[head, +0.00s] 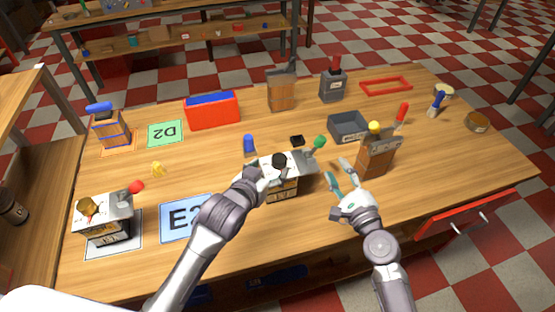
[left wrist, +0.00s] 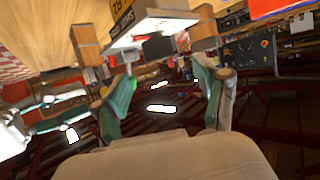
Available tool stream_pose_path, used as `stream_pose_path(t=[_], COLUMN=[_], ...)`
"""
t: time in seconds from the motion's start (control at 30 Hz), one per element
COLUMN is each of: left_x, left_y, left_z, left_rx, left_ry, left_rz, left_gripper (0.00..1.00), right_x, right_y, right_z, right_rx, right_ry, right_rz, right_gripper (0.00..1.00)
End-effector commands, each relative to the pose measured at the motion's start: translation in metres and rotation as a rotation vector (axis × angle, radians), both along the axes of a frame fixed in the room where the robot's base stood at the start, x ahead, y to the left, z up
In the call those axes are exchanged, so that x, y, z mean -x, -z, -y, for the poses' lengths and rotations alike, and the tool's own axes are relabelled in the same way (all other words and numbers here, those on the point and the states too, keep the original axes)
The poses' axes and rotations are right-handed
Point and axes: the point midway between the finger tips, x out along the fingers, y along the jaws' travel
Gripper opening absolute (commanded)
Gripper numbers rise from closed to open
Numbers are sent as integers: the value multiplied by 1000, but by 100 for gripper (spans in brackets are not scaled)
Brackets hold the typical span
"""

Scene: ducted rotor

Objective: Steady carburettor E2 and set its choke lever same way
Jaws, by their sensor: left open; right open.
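A blue card marked E2 (head: 180,222) lies on the table. A white-topped carburettor with a green-knobbed lever (head: 285,188) stands to the right of the card, its lever tilted up to the right. Another white-topped carburettor with a red-knobbed lever (head: 108,228) stands on a white card at the left. My left gripper (head: 260,178) is open at the left side of the green-levered carburettor, partly overlapping it in view. In the left wrist view its open fingers (left wrist: 162,88) have a white-topped, yellow-labelled box (left wrist: 155,24) beyond them. My right gripper (head: 340,178) is open and empty, right of that carburettor.
Wooden blocks with coloured knobs stand at the right (head: 378,160) and back (head: 282,90). A grey tray (head: 347,127), a red bin (head: 212,112) and a blue peg (head: 249,144) stand behind. A green D2 card (head: 165,133) lies at back left. The front table edge is fairly clear.

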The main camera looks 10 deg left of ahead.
Motion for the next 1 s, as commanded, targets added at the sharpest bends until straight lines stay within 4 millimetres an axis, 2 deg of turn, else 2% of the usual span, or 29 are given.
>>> stream_pose_path(t=[0.2,0.4,0.83,1.0], left_x=[-38,-60,-67,-67], left_y=[16,25,29,29], left_z=[11,16,19,18], left_rx=[0,1,0,1], left_ry=[1,1,1,1], left_rz=[0,1,0,0], left_gripper=[72,72,72,44], right_x=[0,0,0,0], right_y=[0,0,0,0], right_z=[0,0,0,0], right_rx=[0,0,0,0], right_ry=[0,0,0,0], right_rz=[0,0,0,0], right_gripper=[42,42,42,42])
